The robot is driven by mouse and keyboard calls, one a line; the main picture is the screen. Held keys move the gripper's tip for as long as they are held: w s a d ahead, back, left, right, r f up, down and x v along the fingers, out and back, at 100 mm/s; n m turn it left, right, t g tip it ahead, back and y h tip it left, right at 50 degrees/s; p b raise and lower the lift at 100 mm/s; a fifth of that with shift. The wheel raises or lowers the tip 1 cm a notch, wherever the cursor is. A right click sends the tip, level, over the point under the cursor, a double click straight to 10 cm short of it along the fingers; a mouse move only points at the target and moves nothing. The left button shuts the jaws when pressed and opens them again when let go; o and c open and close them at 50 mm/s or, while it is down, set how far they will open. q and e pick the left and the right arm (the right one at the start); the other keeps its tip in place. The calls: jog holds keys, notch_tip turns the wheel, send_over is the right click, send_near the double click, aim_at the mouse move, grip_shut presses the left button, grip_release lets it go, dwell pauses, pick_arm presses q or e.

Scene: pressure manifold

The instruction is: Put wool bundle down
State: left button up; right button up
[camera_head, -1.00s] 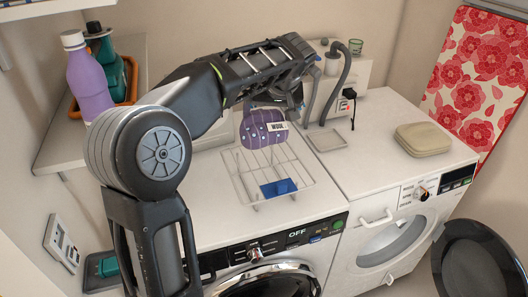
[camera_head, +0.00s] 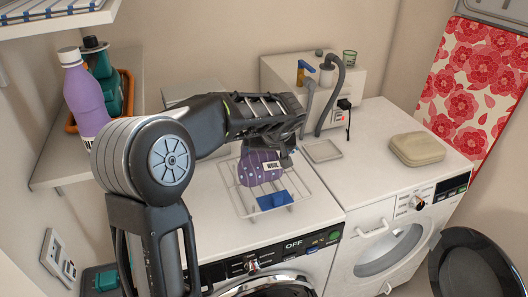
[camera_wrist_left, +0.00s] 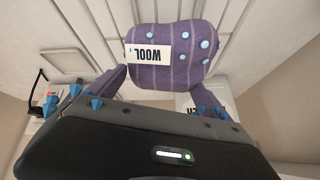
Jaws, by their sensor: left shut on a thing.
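The wool bundle (camera_head: 257,168) is purple with pale blue dots and a white "WOOL" label. It also shows in the left wrist view (camera_wrist_left: 180,72), label upside down. My left gripper (camera_head: 284,156) is shut on it, above or at a wire rack (camera_head: 233,206) on the left machine's white top. I cannot tell whether the bundle touches the rack. A blue block (camera_head: 275,200) is at the rack's front. My right gripper is not in view.
A beige case (camera_head: 417,148) lies on the right machine's top. A small square tray (camera_head: 322,151) and grey hose (camera_head: 331,90) are behind the rack. A purple bottle (camera_head: 86,98) stands on the left shelf. The right machine's top is mostly clear.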

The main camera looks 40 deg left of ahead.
pick_arm(q)
jog(key=shift+f, duration=0.1)
jog(key=o, duration=1.6)
jog(key=b+v, duration=0.1)
jog(key=v, duration=1.1)
jog(key=shift+b, duration=0.3)
